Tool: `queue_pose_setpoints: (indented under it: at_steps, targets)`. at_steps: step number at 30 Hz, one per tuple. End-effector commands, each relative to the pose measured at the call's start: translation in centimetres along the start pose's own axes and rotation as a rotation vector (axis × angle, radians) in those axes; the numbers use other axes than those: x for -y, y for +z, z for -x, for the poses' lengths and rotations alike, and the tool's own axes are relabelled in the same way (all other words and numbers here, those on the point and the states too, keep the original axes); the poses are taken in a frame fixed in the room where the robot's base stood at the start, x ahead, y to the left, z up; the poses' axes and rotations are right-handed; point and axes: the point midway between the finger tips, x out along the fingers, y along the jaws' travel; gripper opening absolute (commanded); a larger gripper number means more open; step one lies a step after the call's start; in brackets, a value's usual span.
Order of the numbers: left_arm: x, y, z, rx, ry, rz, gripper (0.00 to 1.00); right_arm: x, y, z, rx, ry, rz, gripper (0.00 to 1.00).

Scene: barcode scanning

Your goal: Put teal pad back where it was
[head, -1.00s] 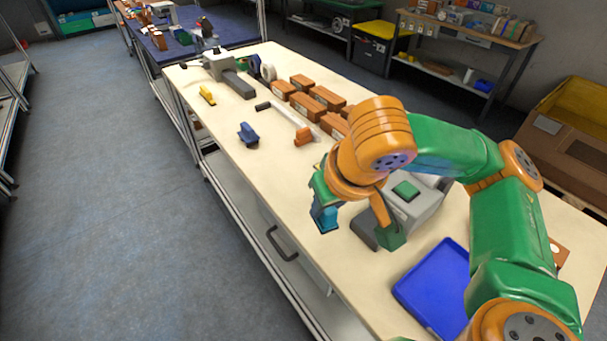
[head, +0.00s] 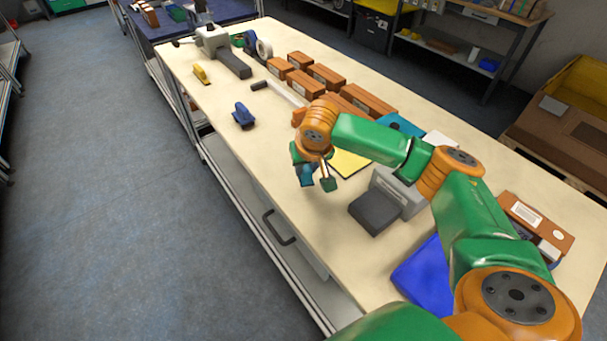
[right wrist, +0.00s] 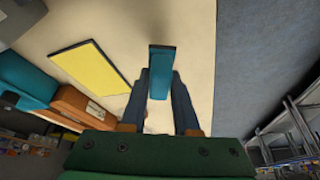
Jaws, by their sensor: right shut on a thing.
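My right gripper (head: 316,178) is shut on a small teal block-like thing, which I take as the teal pad (head: 306,177). It is held above the pale tabletop, near the table's front edge. In the right wrist view the teal pad (right wrist: 162,66) shows as a narrow piece between the two fingertips (right wrist: 162,85), with bare tabletop below. A flat yellow pad (head: 350,163) lies just behind the gripper, partly hidden by my arm; it also shows in the right wrist view (right wrist: 90,68). Another teal thing (head: 400,125) lies farther back, partly covered by my arm. My left gripper is out of view.
A grey device with a dark plate (head: 375,212) and a blue tray (head: 422,272) stand to the right. Several brown boxes (head: 326,76), a blue clamp-like tool (head: 243,115) and a yellow item (head: 201,74) are to the left. Bare tabletop (head: 270,165) lies left of the gripper.

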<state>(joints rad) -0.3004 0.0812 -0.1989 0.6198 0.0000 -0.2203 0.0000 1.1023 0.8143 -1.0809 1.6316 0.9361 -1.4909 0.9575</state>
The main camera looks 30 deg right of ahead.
Motion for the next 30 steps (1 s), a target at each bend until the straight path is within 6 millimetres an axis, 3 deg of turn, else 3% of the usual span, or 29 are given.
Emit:
queue_pose_setpoints:
  at_steps: [8, 19, 20, 23, 30]
  targets:
    - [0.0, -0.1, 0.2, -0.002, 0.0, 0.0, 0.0, 0.4, 0.9, -4.0, 0.002, 0.002, 0.002, 0.0]
    - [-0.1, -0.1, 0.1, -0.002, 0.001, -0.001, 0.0, 0.5, 1.1, -4.4, 0.0, 0.0, 0.0, 0.0]
    - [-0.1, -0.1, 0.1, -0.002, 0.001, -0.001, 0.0, 0.5, 1.1, -4.4, 0.0, 0.0, 0.0, 0.32]
    - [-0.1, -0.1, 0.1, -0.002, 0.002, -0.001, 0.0, 0.4, 1.1, -4.4, 0.0, 0.0, 0.0, 0.59]
    - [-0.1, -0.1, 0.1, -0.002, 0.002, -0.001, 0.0, 0.4, 1.1, -4.4, 0.0, 0.0, 0.0, 0.59]
